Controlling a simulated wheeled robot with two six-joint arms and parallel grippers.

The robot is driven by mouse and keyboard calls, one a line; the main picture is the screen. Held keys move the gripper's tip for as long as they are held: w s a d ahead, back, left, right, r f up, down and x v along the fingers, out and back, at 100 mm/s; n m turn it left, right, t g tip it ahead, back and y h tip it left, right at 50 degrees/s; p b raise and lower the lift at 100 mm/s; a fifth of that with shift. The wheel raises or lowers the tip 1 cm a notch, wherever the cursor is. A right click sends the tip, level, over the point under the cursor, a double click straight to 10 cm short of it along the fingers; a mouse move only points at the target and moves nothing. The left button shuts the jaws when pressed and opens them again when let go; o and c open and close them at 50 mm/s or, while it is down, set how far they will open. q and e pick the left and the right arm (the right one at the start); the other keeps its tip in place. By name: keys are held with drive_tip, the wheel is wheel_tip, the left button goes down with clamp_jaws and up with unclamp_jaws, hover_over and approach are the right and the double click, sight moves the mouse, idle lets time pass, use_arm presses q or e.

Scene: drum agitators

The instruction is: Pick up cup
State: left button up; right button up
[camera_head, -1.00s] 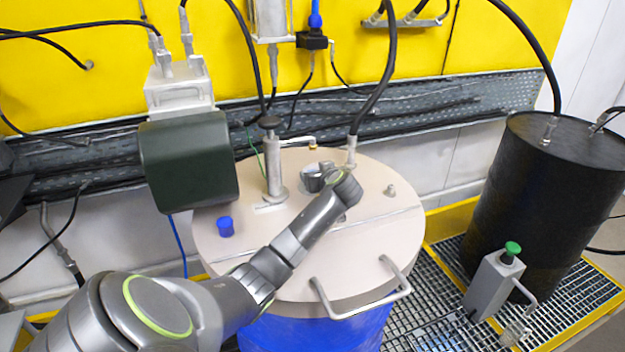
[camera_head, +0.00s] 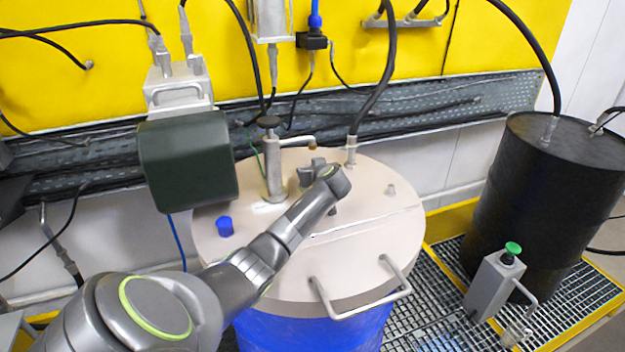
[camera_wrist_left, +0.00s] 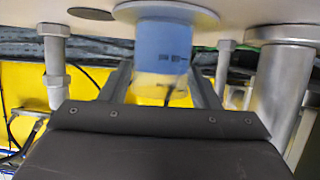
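A blue, partly clear cup-like thing (camera_wrist_left: 163,50) shows in the left wrist view, next to a round pale flange on the drum lid. One finger of my left gripper (camera_wrist_left: 162,88) is on each side of it, apart, with the cup between or just beyond them. I cannot tell whether they touch it. In the head view my left gripper (camera_head: 316,172) is low over the drum lid, and hides the place where this thing stands. A small blue cap (camera_head: 225,226) sits on the lid's left side. My right gripper is not in view.
The beige drum lid (camera_head: 365,245) has a metal post (camera_head: 273,170) left of my gripper and a hose fitting (camera_head: 351,150) behind. A dark green box (camera_head: 188,162) is at left. A black drum (camera_head: 540,205) and green-button box (camera_head: 495,285) stand right.

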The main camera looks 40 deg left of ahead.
use_arm(q)
drive_tip(key=c, duration=0.7)
drive_tip(key=shift+c, duration=0.3)
drive_tip(key=shift+r, duration=0.1)
